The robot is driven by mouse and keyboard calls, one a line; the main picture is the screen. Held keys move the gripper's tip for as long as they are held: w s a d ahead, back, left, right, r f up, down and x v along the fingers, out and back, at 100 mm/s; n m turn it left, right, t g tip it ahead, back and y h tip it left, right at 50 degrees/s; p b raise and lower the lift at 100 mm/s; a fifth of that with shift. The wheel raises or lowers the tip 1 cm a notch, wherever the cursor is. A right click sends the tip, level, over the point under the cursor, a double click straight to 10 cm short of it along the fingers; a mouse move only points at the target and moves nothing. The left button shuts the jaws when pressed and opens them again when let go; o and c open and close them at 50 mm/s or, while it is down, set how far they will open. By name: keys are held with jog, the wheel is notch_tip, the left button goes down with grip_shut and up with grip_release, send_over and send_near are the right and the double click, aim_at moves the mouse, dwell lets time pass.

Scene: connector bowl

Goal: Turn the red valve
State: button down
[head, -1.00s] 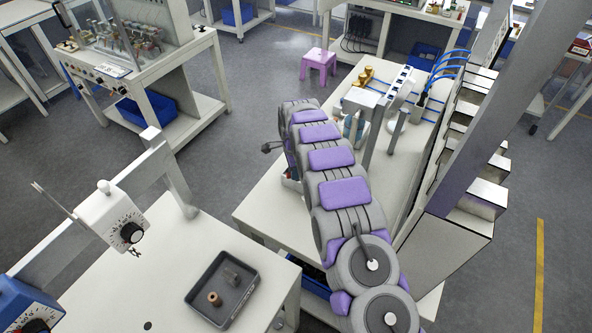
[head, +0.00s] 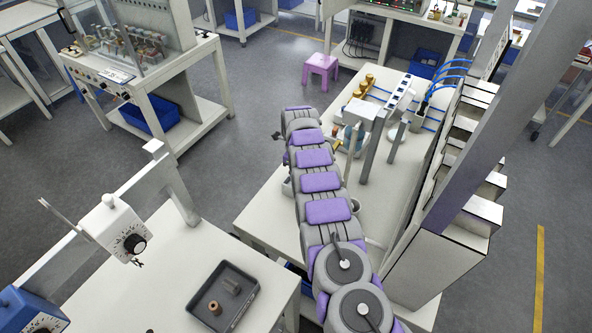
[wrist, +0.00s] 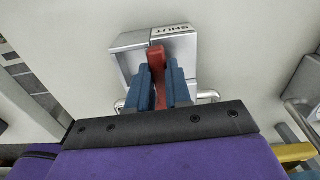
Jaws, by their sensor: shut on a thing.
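The red valve (wrist: 156,57) is a narrow red handle in the wrist view. It stands in front of a silver block (wrist: 180,49) with a label reading "SHUT". My gripper (wrist: 160,80) has blue fingers, one on each side of the red handle, and is shut on it. The handle points roughly along the fingers, its far end at the block. The lower part of the handle is partly hidden between the fingers. In the head view my arm covers the gripper, and I cannot make out the valve there.
The white workbench (head: 262,213) lies under my arm, with brass fittings (head: 357,108) and blue hoses (head: 445,82) behind. A tall grey post (head: 488,140) and stacked bins (head: 478,205) stand to the right. A dark tray (head: 245,307) sits on the front left bench.

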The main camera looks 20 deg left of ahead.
jog(key=shift+w+a+r, duration=0.1)
jog(key=shift+w, duration=0.15)
dwell(0.3)
jog(key=c, duration=1)
grip_release()
jog(key=shift+a, duration=0.1)
jog(key=shift+c, duration=0.2)
jog(key=shift+r, duration=0.25)
notch_tip(320, 180, up, 17)
jog(key=p, duration=0.5)
jog(key=shift+w+f+p, duration=0.15)
jog(key=shift+p, duration=0.25)
jog(key=shift+a+f, duration=0.1)
